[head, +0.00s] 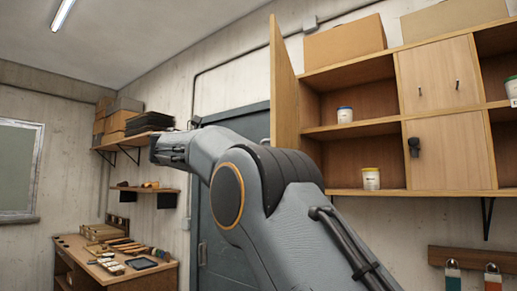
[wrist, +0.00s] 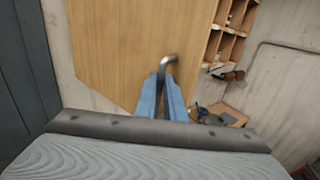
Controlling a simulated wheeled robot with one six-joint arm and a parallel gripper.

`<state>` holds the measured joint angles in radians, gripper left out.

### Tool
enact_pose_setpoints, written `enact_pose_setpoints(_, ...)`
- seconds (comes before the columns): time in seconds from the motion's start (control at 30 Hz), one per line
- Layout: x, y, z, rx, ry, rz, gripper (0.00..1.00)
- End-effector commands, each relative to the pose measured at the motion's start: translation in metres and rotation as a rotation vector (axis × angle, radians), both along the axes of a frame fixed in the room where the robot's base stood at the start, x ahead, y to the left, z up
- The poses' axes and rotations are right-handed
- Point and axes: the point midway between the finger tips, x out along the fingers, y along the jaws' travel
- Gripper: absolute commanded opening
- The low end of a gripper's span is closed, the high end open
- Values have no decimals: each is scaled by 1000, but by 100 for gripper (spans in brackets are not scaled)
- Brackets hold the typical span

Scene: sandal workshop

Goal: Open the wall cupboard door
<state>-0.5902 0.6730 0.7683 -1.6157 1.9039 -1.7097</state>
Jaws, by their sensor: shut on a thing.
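The wall cupboard (head: 345,192) hangs at the right in the head view. Its tall left door (head: 284,85) stands swung out, seen nearly edge-on, and the bay behind it is exposed. In the wrist view the door's wooden panel (wrist: 130,45) fills the upper left and middle. A bent metal handle (wrist: 169,62) shows at the tips of my gripper (wrist: 161,78). Its two blue fingers are shut on the handle. In the head view my arm covers the door's lower area, and I cannot make out the fingers there.
White pots stand on the bay's upper shelf (head: 344,115) and lower shelf (head: 371,178). Two small cupboard doors (head: 438,76) (head: 437,152) right of the bay are shut. A grey door (head: 222,235) is behind my arm. A cluttered workbench (head: 75,242) stands lower left.

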Motion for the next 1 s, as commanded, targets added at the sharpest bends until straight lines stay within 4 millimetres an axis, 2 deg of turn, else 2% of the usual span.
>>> enact_pose_setpoints(0.03,8,-2,-5,-2,7,3,0)
enact_pose_setpoints(0.57,8,-4,-7,2,13,-7,0)
enact_pose_setpoints(0.6,8,-4,-7,2,13,-7,14)
enact_pose_setpoints(0.7,6,-2,-6,1,12,-6,28)
enact_pose_setpoints(1.0,0,7,-2,-1,4,0,28)
